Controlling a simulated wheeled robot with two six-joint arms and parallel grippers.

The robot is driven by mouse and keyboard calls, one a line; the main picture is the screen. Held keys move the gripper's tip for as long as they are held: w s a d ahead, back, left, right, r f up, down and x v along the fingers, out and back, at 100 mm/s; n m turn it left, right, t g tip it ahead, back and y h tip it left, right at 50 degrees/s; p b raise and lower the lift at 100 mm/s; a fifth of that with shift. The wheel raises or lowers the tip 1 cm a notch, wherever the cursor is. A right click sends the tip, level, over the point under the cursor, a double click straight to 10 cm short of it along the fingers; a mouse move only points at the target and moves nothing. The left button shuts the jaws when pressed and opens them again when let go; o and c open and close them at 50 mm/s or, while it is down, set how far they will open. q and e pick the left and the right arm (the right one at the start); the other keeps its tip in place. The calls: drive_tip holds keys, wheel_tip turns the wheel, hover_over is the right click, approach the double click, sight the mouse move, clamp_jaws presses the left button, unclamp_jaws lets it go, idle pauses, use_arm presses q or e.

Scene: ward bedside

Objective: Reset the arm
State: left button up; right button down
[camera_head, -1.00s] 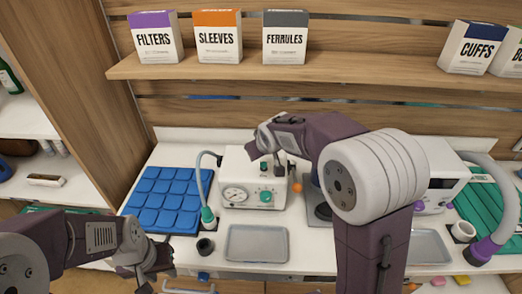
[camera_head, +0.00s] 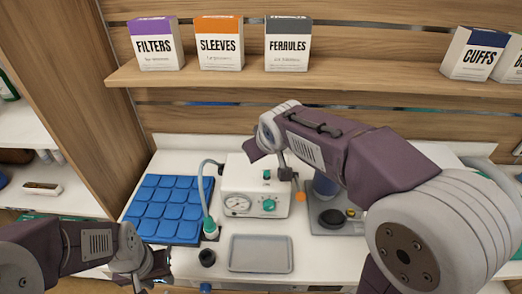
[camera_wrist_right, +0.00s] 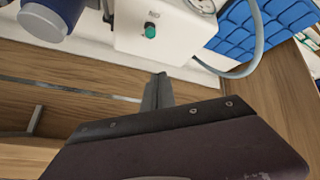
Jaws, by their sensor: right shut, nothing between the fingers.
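My right arm reaches in from the right in the head view. Its wrist hangs above the white box with a gauge and a green knob (camera_head: 255,188). In the right wrist view my right gripper (camera_wrist_right: 157,92) is shut and empty, with its fingertips below the white box (camera_wrist_right: 165,28), apart from it as far as I can tell. My left gripper (camera_head: 150,272) is at the lower left of the head view, in front of the blue padded mat. Its fingers are dark and small, so its opening is unclear.
The blue mat (camera_head: 165,210) lies left of the white box. A grey tray (camera_head: 261,253) and a small dark cup (camera_head: 207,257) are in front. A grey device (camera_head: 335,222) stands at the right. Labelled boxes, such as FERRULES (camera_head: 288,45), line the shelf (camera_head: 350,75) above.

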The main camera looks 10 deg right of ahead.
drive_tip(key=s+d+f+m+g, duration=0.2)
drive_tip(key=s+f+g, duration=0.1)
drive_tip(key=s+f, duration=0.6)
drive_tip(key=s+d+f+m+g, duration=0.2)
drive_tip(key=s+f+g, duration=0.1)
drive_tip(key=s+f, duration=0.7)
drive_tip(key=shift+s+d+f+g, duration=0.25)
drive_tip(key=shift+f+g, duration=0.15)
drive_tip(key=shift+f, duration=0.35)
